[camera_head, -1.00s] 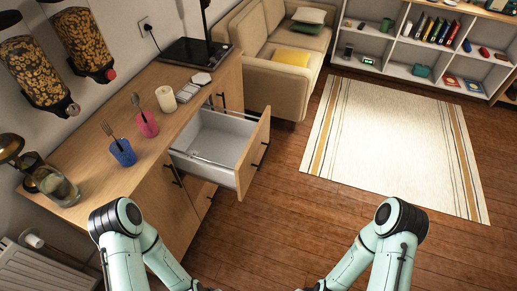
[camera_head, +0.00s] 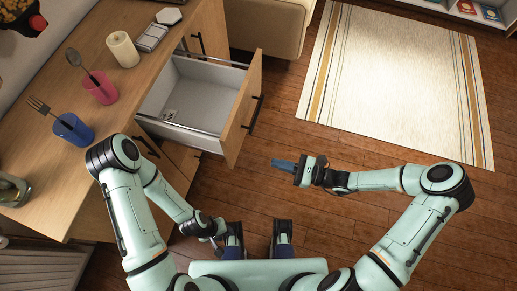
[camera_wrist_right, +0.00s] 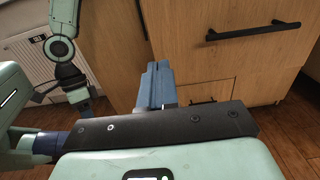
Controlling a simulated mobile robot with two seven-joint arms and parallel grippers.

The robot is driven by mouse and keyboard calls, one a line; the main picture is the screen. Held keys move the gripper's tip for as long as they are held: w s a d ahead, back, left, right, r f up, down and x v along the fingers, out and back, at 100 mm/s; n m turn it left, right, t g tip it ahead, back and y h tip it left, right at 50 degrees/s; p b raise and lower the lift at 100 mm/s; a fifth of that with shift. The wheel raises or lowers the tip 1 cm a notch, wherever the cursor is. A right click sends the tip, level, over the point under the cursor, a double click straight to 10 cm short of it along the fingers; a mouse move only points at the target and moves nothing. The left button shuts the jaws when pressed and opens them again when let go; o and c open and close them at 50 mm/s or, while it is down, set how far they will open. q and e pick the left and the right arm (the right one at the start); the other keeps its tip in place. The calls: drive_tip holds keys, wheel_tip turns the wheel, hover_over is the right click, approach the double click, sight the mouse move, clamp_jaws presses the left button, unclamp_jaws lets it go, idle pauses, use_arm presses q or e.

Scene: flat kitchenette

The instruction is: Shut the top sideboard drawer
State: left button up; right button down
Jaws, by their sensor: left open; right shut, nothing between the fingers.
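The top sideboard drawer (camera_head: 243,110) is pulled out, its white inside showing in the head view and a small object lying in it. Its wooden front has a black handle and faces right. My right gripper (camera_head: 283,165) is shut and empty, with blue fingers pointing left. It is below and right of the drawer front in the picture, apart from it. In the right wrist view its fingers (camera_wrist_right: 156,85) point toward wooden fronts, with a black handle (camera_wrist_right: 253,31) at upper right. My left gripper (camera_head: 217,238) is low beside my base; its fingers are hard to make out.
The sideboard top (camera_head: 60,155) holds a blue cup (camera_head: 73,130) with a fork, a pink cup (camera_head: 100,88) with a spoon, and a candle (camera_head: 123,50). A striped rug (camera_head: 395,80) lies to the right. The wooden floor between rug and drawer is clear.

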sight(231, 152)
drive_tip(key=x, duration=1.3)
drive_tip(key=shift+s+a+b, duration=0.15)
drive_tip(key=shift+a+b, duration=0.1)
drive_tip(key=shift+b, duration=0.05)
use_arm(q)
drive_tip(key=shift+f, duration=0.25)
